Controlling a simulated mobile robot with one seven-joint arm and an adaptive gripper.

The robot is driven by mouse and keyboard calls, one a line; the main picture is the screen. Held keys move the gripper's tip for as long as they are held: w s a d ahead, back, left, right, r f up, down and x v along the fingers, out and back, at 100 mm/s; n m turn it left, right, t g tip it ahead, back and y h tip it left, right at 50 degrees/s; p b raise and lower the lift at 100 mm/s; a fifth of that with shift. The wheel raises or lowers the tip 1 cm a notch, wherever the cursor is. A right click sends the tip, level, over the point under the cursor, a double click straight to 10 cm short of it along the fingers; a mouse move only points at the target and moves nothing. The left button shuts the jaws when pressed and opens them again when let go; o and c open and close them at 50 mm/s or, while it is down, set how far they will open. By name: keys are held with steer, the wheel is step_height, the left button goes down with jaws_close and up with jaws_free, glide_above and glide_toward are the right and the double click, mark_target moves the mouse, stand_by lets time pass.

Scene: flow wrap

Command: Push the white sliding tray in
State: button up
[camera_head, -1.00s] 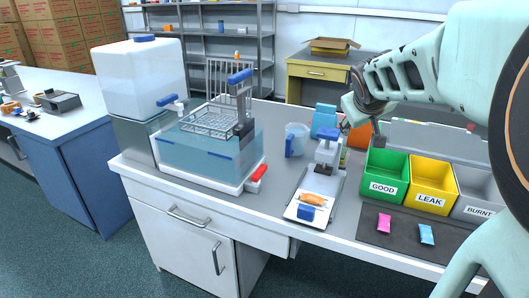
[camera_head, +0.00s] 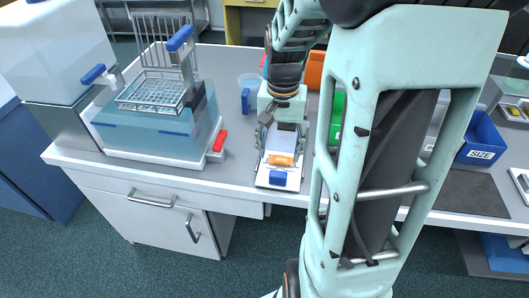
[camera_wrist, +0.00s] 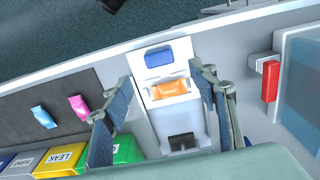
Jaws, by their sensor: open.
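The white sliding tray (camera_head: 263,180) sticks out at the front of the sealing device on the counter. An orange packet (camera_head: 281,160) lies on it, with a blue handle block (camera_head: 278,178) at its front end. The wrist view shows the tray (camera_wrist: 184,72), orange packet (camera_wrist: 169,89) and blue handle (camera_wrist: 158,57) too. My gripper (camera_wrist: 163,78) is open and empty above the device, its fingers on either side of the tray in the wrist view. In the head view my gripper (camera_head: 283,135) hides most of the device. Whether a finger touches it, I cannot tell.
A water bath (camera_head: 150,135) with a wire rack and red tap stands to the left. A clear jug (camera_head: 247,90) is behind. Bins lie right, including green (camera_wrist: 124,151) and yellow (camera_wrist: 60,160), with pink (camera_wrist: 78,106) and blue (camera_wrist: 43,117) packets on a dark mat.

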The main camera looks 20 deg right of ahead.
mark_target(278, 173)
step_height(278, 173, down, 10)
steer(key=shift+f+b, duration=0.1)
steer(key=shift+b, duration=0.5)
steer(key=shift+c, duration=0.6)
